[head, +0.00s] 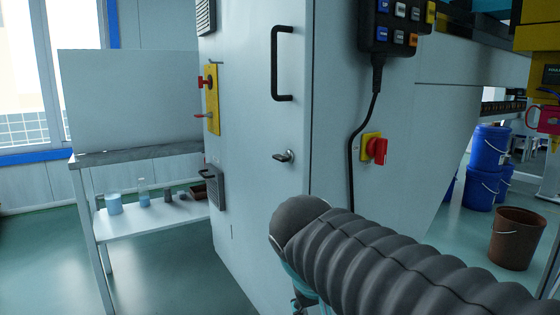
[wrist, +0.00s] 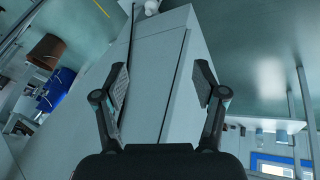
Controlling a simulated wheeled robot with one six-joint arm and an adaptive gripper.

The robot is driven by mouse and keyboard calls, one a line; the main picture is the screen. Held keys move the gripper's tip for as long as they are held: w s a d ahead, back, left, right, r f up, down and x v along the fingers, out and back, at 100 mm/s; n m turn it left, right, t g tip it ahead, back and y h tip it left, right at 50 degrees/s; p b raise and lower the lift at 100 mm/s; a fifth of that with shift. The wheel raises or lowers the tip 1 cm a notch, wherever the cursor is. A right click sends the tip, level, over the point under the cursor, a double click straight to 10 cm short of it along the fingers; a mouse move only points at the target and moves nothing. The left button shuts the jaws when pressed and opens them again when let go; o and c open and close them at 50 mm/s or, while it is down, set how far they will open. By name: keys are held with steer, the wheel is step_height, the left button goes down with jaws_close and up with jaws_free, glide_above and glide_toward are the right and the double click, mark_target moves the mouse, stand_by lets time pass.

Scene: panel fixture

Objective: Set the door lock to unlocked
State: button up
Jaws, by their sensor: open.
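The door lock (head: 285,156) is a small metal turn handle on the tall white cabinet door (head: 258,120), below a black pull handle (head: 282,63). Its lever points left, roughly level, from a round base. I cannot read any lock marking. My gripper (wrist: 162,84) is open in the wrist view, with nothing between its two dark fingers. The cabinet (wrist: 160,60) lies beyond the fingers there, and I cannot make out the lock in that view. In the head view my ribbed arm hides the gripper, below and right of the lock.
A red rotary switch (head: 376,149) on a yellow plate and a hanging button pendant (head: 396,25) with a cable are right of the door. Red levers (head: 206,82) are on the cabinet's left side. A table (head: 140,154) stands left; blue buckets (head: 486,150) stand right.

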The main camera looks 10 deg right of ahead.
steer(key=w+r+m+h+b, duration=0.1)
steer(key=w+r+m+h, duration=0.2)
steer(key=w+r+h, duration=0.5)
steer(key=m+t+h+b, duration=0.2)
steer(key=m+h, duration=0.3)
steer(key=m, duration=0.5)
glide_toward(277, 157)
steer(key=x, duration=0.9)
steer(key=shift+w+d, duration=0.15)
steer(key=shift+d, duration=0.1)
steer(key=shift+c, duration=0.3)
steer(key=c, duration=1.1)
